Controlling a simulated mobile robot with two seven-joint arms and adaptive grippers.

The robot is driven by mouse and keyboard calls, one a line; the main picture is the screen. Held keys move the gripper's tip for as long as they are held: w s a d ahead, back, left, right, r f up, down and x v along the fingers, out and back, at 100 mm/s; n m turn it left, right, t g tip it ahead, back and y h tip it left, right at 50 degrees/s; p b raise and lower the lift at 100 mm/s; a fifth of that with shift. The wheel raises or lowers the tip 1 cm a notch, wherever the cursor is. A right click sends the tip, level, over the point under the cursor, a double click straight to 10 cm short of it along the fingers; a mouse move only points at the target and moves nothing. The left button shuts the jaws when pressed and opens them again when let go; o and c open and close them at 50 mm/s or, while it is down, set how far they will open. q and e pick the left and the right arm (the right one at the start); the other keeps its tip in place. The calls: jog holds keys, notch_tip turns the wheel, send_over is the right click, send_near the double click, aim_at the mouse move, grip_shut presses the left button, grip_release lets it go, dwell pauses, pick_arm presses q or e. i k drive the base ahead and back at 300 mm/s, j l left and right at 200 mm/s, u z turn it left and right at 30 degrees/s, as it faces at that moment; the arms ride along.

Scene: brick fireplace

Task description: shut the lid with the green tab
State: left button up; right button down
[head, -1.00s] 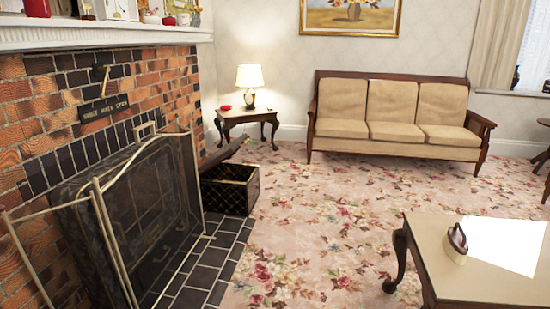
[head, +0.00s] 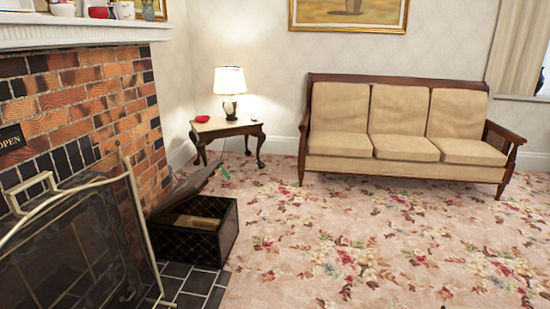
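A dark box (head: 212,245) with a gold lattice pattern stands on the floor beside the hearth, in the lower left of the head view. Its lid (head: 186,190) is raised and tilted, rising toward the upper right. A small green tab (head: 225,172) shows at the lid's upper end. Inside the open box something light brown (head: 198,222) is visible. Neither of my grippers is in view.
A fireplace screen (head: 75,250) stands to the left of the box, before the brick fireplace (head: 75,110). A small table (head: 228,127) with a lamp (head: 229,85) is behind the box. A sofa (head: 400,130) is at the back right. Floral carpet (head: 370,250) to the right is clear.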

aim_at(191, 187)
jog(key=i+u, duration=0.1)
jog(key=i, duration=0.45)
jog(key=i+l+u, duration=0.1)
jog(key=i, duration=0.45)
jog(key=i+l+u, duration=0.1)
jog(key=i, duration=0.4)
